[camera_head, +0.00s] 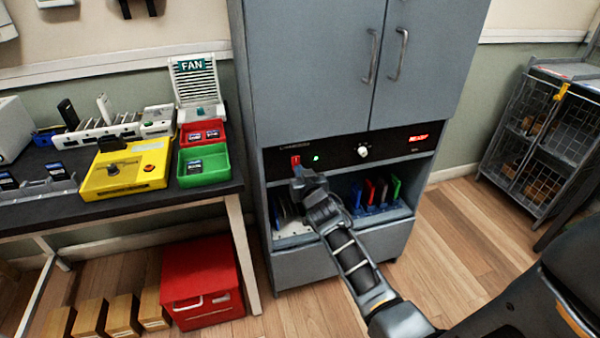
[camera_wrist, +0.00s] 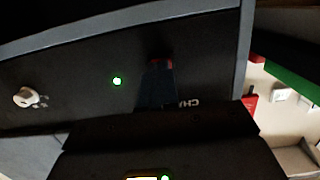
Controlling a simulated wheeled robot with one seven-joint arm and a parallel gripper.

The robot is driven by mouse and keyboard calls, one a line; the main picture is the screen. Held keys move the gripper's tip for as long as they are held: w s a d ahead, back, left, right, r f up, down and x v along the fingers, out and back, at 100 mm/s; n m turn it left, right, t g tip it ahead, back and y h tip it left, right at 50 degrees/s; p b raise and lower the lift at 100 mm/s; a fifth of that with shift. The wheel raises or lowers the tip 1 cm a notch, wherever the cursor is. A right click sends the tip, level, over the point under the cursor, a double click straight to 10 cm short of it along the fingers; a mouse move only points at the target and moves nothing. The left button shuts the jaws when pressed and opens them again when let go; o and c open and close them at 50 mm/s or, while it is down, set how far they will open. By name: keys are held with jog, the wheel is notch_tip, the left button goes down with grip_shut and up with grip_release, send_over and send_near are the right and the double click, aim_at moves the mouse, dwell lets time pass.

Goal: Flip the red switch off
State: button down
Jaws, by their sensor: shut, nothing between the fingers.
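The red switch (camera_head: 295,160) is on the black control panel (camera_head: 340,152) of the grey cabinet, left of a lit green light (camera_head: 316,158). In the wrist view the switch (camera_wrist: 161,64) shows as a small red strip beyond the fingers, beside the green light (camera_wrist: 117,81). My gripper (camera_head: 297,172) is shut and empty, right at the switch and just below it in the head view. In the wrist view my gripper (camera_wrist: 158,88) covers part of the switch. I cannot tell whether they touch, or which way the switch is tilted.
A white knob (camera_head: 363,151) and a red lit display (camera_head: 418,137) are further right on the panel. Below is an open shelf with coloured phones (camera_head: 380,192). A table with a yellow box (camera_head: 125,168) and a green tray (camera_head: 203,165) stands left.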

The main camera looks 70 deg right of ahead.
jog(key=shift+f, duration=0.1)
jog(key=b, duration=0.4)
jog(key=shift+w+d+f+t+b, duration=0.2)
jog(key=shift+f+t+b, duration=0.1)
jog(key=shift+b, duration=0.1)
jog(key=h+b, duration=0.1)
jog(key=b, duration=0.8)
jog(key=shift+w+d+f+t+h, duration=0.15)
jog(key=shift+w+d+t+h, duration=0.05)
jog(key=shift+t+h, duration=0.2)
jog(key=shift+r, duration=0.25)
